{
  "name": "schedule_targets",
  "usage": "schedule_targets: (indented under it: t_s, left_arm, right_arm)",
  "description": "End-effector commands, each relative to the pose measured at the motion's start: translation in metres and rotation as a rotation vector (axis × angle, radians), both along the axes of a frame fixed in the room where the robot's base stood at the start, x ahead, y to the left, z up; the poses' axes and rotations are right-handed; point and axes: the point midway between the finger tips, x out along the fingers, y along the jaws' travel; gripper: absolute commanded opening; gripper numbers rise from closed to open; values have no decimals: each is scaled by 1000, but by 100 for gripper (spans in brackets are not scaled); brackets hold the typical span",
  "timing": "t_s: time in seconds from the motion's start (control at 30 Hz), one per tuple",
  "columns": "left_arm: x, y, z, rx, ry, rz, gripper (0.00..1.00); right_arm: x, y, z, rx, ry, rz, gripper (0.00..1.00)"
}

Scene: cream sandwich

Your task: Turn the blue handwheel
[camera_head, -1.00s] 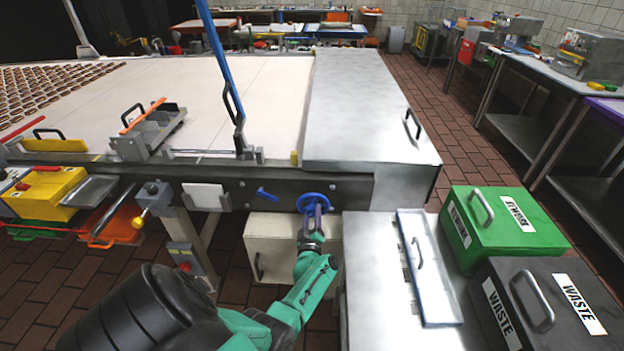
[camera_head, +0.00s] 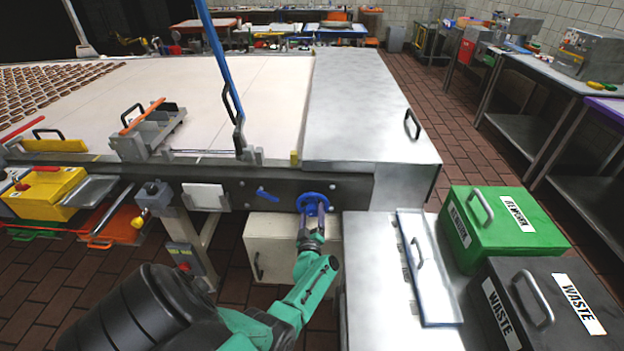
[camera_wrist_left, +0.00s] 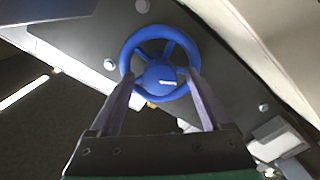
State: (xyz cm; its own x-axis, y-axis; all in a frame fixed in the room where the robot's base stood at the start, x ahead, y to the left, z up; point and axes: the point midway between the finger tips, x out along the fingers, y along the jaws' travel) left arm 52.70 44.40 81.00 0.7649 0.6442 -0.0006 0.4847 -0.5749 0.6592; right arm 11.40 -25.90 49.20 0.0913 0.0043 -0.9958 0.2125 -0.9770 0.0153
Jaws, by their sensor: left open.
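The blue handwheel (camera_head: 313,203) is mounted on the dark side panel of the conveyor, below the steel cover. In the left wrist view the handwheel (camera_wrist_left: 160,68) shows its round rim, spokes and central hub. My left gripper (camera_head: 313,212) reaches up to it from below. In the left wrist view my left gripper (camera_wrist_left: 160,88) is open, with one finger on each side of the lower part of the wheel. The fingertips overlap the rim in the picture; I cannot tell whether they touch it. My right gripper is not in view.
A white box (camera_head: 262,245) stands below.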

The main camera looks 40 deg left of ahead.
Motion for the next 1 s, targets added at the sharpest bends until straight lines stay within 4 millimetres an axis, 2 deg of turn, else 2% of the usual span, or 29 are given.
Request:
schedule_targets:
  t_s: [0.17, 0.4, 0.6, 0.73, 1.0]
  left_arm:
    - [-12, -11, 3, -2, 3, -2, 82]
    - [-65, -55, 5, -3, 6, -2, 82]
    - [-101, -85, 2, -2, 3, 0, 82]
    - [-110, -93, 1, 0, 0, 0, 82]
    - [-111, -94, -1, -1, -2, 0, 82]
  right_arm:
    - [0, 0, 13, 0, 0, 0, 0]
    - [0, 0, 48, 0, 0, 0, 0]
    - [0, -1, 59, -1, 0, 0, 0]
    - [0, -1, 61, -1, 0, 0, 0]
    - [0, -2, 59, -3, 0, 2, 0]
